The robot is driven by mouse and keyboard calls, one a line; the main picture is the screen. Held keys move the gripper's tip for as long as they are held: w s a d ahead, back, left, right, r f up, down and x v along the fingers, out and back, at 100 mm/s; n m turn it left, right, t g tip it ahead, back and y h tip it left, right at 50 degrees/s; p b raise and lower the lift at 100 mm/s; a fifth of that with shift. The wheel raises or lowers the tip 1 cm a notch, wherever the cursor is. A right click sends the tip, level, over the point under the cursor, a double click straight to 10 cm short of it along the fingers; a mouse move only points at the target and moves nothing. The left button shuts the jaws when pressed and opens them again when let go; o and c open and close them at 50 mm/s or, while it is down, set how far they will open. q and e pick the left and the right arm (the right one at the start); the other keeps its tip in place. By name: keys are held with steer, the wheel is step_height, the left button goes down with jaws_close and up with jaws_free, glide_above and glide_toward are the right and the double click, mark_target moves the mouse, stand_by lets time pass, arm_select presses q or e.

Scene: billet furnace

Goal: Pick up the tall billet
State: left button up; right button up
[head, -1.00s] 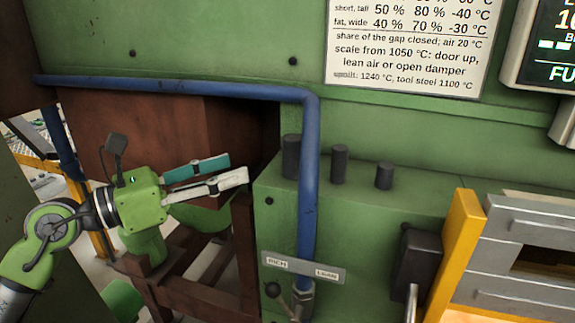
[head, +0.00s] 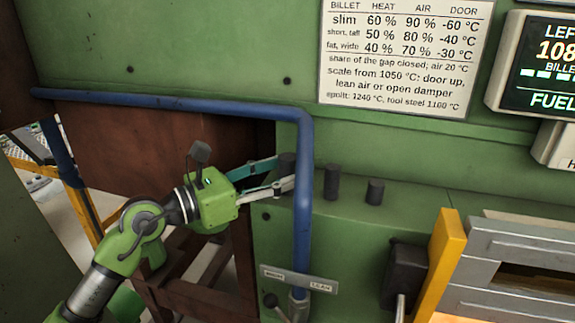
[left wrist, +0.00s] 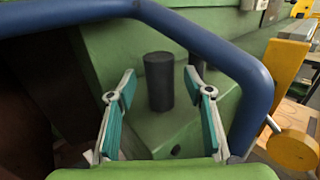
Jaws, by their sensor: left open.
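Three dark grey cylindrical billets stand upright on a green ledge (head: 420,207). The leftmost one (head: 287,163) looks the tallest; the middle billet (head: 332,182) is slimmer and the right billet (head: 375,191) is the shortest. My left gripper (head: 284,172) is open, with its fingertips at the leftmost billet. In the left wrist view this billet (left wrist: 159,82) stands between and beyond the two spread fingers, with space on both sides. In the head view the fingers hide its lower part. My right gripper is in neither view.
A blue pipe (head: 304,200) runs along the wall and drops just right of the leftmost billet; in the left wrist view the pipe (left wrist: 215,50) arches close to the fingers. A lever plate (head: 299,279) is below.

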arm_select(q)
steer(key=x, duration=0.2)
steer(key=shift+w+d+p, duration=0.15)
steer(key=shift+d+p, duration=0.05)
steer(key=shift+p, duration=0.15)
steer(key=shift+a, duration=0.1)
jaws_close()
steer(key=shift+r, duration=0.15)
steer(key=shift+r, duration=0.15)
